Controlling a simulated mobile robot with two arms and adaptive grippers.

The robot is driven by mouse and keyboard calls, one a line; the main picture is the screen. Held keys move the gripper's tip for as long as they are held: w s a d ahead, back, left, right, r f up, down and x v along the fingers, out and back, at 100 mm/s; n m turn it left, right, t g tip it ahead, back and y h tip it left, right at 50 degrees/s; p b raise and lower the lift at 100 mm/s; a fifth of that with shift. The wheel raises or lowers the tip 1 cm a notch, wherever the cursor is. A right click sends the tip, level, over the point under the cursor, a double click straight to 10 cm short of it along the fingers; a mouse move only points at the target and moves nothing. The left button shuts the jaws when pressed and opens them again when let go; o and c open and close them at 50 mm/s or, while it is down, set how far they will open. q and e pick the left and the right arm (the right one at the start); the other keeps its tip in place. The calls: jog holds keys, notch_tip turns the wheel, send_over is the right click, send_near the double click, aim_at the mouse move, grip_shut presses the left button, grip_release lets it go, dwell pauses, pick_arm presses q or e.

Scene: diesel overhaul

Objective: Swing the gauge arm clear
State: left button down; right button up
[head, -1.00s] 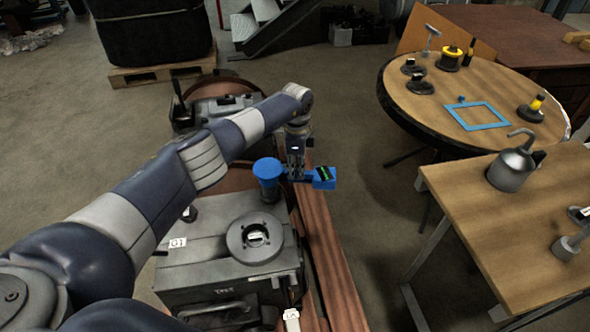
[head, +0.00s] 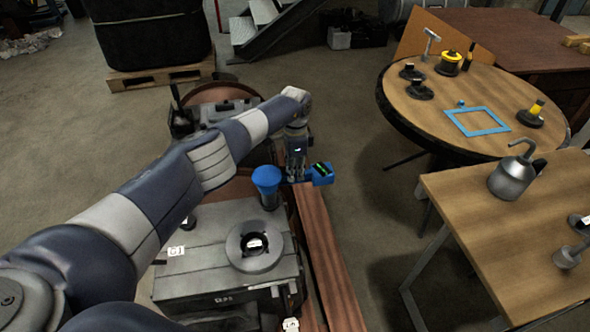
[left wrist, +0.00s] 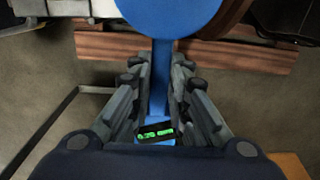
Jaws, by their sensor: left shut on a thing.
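The blue gauge arm has a round blue cap (head: 266,177) on a post at the engine block's far right corner. Its blue box with a green-lit display (head: 321,173) sticks out to the right, over and past the reddish-brown beam. My left gripper (head: 295,178) is shut on the bar between cap and box. In the left wrist view the blue bar (left wrist: 160,80) runs between both fingers (left wrist: 159,95), with the cap beyond and the display (left wrist: 157,131) close to the palm. My right gripper is not in view.
The grey engine block (head: 195,262) with a round flange (head: 254,246) lies below my left arm. A reddish-brown beam (head: 325,250) runs along its right side. A round table (head: 420,115) and a wooden bench (head: 465,225) stand right, with open floor between.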

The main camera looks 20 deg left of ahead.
pick_arm(q)
jog(key=c, duration=1.5)
grip_release()
jog(key=shift+w+r, duration=0.1)
jog(key=shift+r, duration=0.5)
notch_tip(320, 180, up, 11)
jog(key=shift+f, duration=0.1)
